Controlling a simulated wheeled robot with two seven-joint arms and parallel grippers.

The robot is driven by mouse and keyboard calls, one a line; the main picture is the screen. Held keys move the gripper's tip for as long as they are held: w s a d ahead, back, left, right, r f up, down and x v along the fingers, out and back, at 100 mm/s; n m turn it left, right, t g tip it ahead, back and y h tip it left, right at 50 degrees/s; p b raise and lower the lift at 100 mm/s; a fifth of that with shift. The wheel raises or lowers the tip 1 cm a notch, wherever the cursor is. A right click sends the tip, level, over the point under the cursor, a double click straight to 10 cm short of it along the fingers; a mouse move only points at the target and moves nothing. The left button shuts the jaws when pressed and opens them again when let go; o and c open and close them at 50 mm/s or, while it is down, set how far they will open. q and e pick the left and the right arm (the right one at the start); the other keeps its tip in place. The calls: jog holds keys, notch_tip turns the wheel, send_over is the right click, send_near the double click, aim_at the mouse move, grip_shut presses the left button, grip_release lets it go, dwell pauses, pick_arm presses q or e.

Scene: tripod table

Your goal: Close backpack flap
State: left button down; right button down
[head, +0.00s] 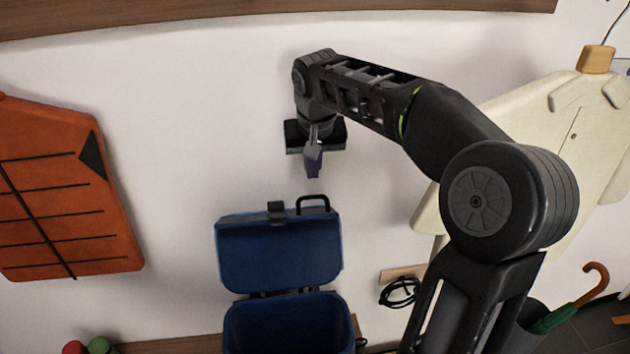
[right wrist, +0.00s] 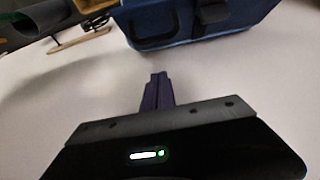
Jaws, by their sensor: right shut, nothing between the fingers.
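A blue backpack (head: 287,325) stands at the bottom centre of the head view, its lower part cut by the frame edge. Its blue flap (head: 280,252) is raised, standing open above the body against the pale wall, with a dark buckle and a black handle loop on its upper edge. My right gripper (head: 313,170) is above the flap, fingers pointing down, shut and empty, apart from it. In the right wrist view the shut fingers (right wrist: 157,85) point toward the flap (right wrist: 195,22), with a gap between. My left gripper is not in view.
An orange padded item (head: 65,195) hangs at left and a cream coat-shaped piece (head: 560,140) at right. A black cable coil (head: 400,292) hangs right of the backpack. An umbrella (head: 570,305) stands at lower right. The wall between the orange item and my gripper is clear.

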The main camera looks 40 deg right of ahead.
aim_at(315, 211)
jog(key=shift+x, duration=0.95)
jog(key=s+a, duration=0.1)
jog(key=s+p, duration=0.1)
jog(key=s, duration=0.1)
jog(key=shift+a+r, duration=0.2)
jog(key=shift+a, duration=0.2)
jog(key=shift+s+a+f, duration=0.1)
jog(key=shift+s+f, duration=0.05)
jog(key=shift+s, duration=0.05)
